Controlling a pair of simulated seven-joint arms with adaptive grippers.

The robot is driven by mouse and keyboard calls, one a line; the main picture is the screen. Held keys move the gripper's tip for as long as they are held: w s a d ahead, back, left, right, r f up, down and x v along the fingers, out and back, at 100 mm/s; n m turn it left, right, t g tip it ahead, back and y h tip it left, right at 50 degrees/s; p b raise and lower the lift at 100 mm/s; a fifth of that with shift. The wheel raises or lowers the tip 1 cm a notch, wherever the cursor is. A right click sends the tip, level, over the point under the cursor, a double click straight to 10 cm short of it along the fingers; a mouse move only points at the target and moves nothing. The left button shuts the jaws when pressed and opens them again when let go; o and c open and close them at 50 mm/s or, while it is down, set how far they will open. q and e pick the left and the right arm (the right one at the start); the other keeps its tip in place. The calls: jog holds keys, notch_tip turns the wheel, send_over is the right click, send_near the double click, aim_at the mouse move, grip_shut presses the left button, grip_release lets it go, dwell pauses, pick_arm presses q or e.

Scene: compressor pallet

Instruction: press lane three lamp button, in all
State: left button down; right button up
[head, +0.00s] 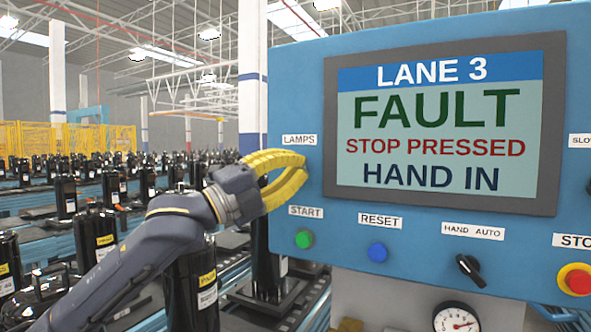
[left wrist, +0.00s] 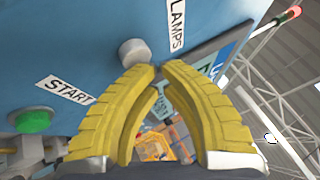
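The blue lane 3 panel (head: 300,75) stands on the right in the head view. Its LAMPS label (head: 299,140) shows just above my left gripper (head: 303,172). The lamp button is hidden behind the yellow fingers there. In the left wrist view the pale grey round button (left wrist: 132,52) sits beside the LAMPS label (left wrist: 176,24). My left gripper (left wrist: 157,72) is empty, with its fingertips together close to the button. I cannot tell whether they touch it. My right gripper is in neither view.
The screen (head: 438,128) reads LANE 3, FAULT, STOP PRESSED, HAND IN. Below it are a green START button (head: 304,239), blue RESET button (head: 377,252), black HAND AUTO switch (head: 470,269) and red stop button (head: 577,280). Black compressors (head: 205,285) stand on pallets at left.

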pick_arm(q)
jog(key=shift+w+d, duration=0.25)
jog(key=shift+w, duration=0.2)
dwell(0.6)
jog(key=shift+s, duration=0.1)
jog(key=shift+s+a, duration=0.45)
jog(key=shift+s, duration=0.25)
jog(key=shift+s+a, duration=0.1)
jog(key=shift+s, duration=0.05)
jog(key=shift+s+a, duration=0.4)
jog(key=shift+s, duration=0.3)
jog(key=shift+s+a, duration=0.4)
jog(key=shift+s, duration=0.25)
jog(key=shift+s+a, duration=0.4)
jog(key=shift+s, duration=0.3)
